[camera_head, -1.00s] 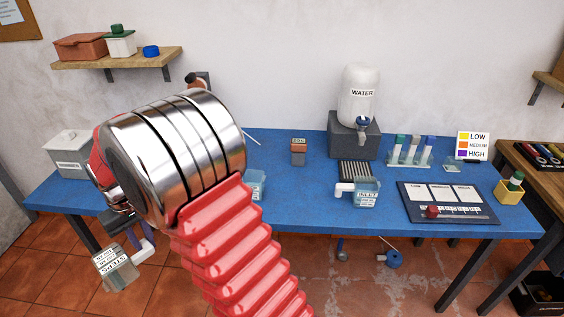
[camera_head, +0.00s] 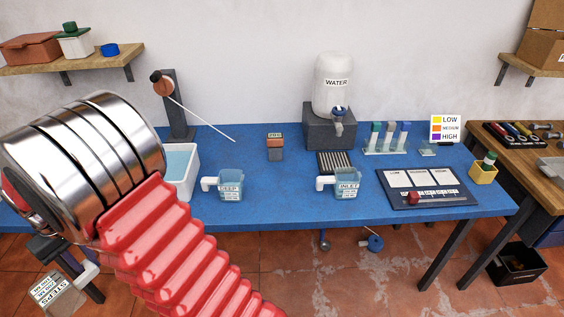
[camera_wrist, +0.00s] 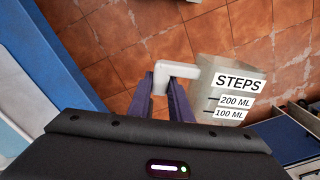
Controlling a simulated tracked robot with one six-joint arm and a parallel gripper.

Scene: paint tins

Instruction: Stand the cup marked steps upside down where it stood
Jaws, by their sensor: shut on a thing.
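The cup marked STEPS (camera_head: 57,293) is a clear, boxy measuring cup with a white handle, low at the left in the head view. It also shows in the wrist view (camera_wrist: 207,78), where its label reads 200 ML and 100 ML. My gripper (camera_wrist: 172,92) is shut on its white handle. It also shows in the head view (camera_head: 80,268), partly behind my own arm. The cup hangs tilted in front of the table, over the tiled floor. The cup looks empty, but I cannot be sure.
On the blue table (camera_head: 270,205) stand a white basin (camera_head: 192,175) with water, a DEEP cup (camera_head: 230,186), an INLET cup (camera_head: 346,184), a small tin (camera_head: 275,148), a water dispenser (camera_head: 332,110) and a dark board (camera_head: 428,188). Bare blue surface lies between the cups.

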